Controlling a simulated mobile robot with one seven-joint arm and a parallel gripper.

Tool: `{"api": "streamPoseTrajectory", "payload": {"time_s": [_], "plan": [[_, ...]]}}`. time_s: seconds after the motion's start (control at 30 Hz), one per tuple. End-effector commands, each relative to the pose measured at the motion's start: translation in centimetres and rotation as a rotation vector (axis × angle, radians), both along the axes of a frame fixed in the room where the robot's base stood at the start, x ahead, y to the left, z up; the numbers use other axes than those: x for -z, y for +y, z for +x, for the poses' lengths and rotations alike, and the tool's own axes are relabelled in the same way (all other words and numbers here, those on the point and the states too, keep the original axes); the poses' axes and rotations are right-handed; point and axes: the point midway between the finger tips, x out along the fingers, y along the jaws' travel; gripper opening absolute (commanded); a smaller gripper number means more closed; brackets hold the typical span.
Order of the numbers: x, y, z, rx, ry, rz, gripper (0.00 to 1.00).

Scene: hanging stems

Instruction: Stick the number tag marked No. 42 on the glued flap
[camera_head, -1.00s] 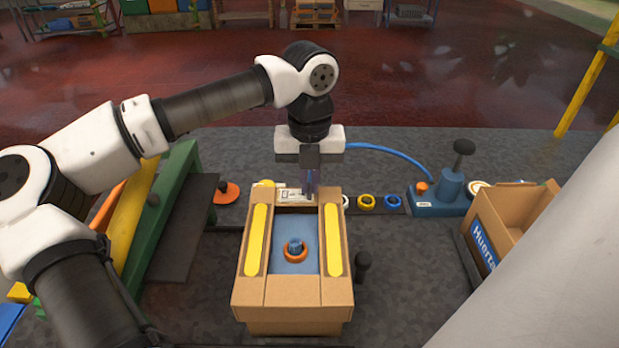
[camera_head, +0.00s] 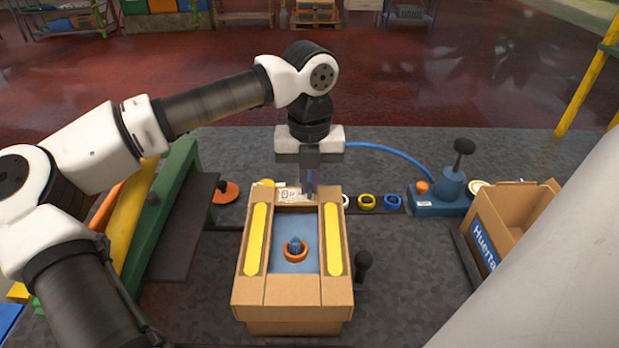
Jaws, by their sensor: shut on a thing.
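An open cardboard box (camera_head: 292,291) stands in the middle of the mat. Its side flaps carry long yellow strips (camera_head: 334,239), and a blue inside with an orange ring and a small blue piece (camera_head: 295,246) shows between them. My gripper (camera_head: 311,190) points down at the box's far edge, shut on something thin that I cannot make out. White printed tags (camera_head: 288,193) lie just behind the box, left of my gripper. Their print is too small to read, so I cannot tell which is No. 42. I cannot tell which flap is the glued one.
Yellow and blue rings (camera_head: 366,202) lie right of my gripper, near a blue hand pump (camera_head: 450,187) with a hose. A second open box (camera_head: 512,226) stands at the right. A green and yellow frame (camera_head: 170,200) stands at the left. A dark knob (camera_head: 364,262) is close to the box's right side.

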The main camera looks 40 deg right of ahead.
Motion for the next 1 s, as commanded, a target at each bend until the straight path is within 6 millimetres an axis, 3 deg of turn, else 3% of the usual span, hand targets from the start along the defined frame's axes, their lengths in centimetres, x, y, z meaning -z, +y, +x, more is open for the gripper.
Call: {"api": "streamPoseTrajectory", "payload": {"time_s": [0.27,0.5,0.67,0.8,1.0], "plan": [[0.17,0.05,-0.05,0.001,0.003,0.003,0.0],[0.13,0.05,-0.02,0.0,0.002,0.003,0.31],[0.1,0.04,-0.01,0.0,0.001,0.002,0.31],[0.08,0.04,-0.01,0.0,0.001,0.002,0.49],[0.05,0.02,-0.01,0.0,0.0,0.001,0.49]]}}
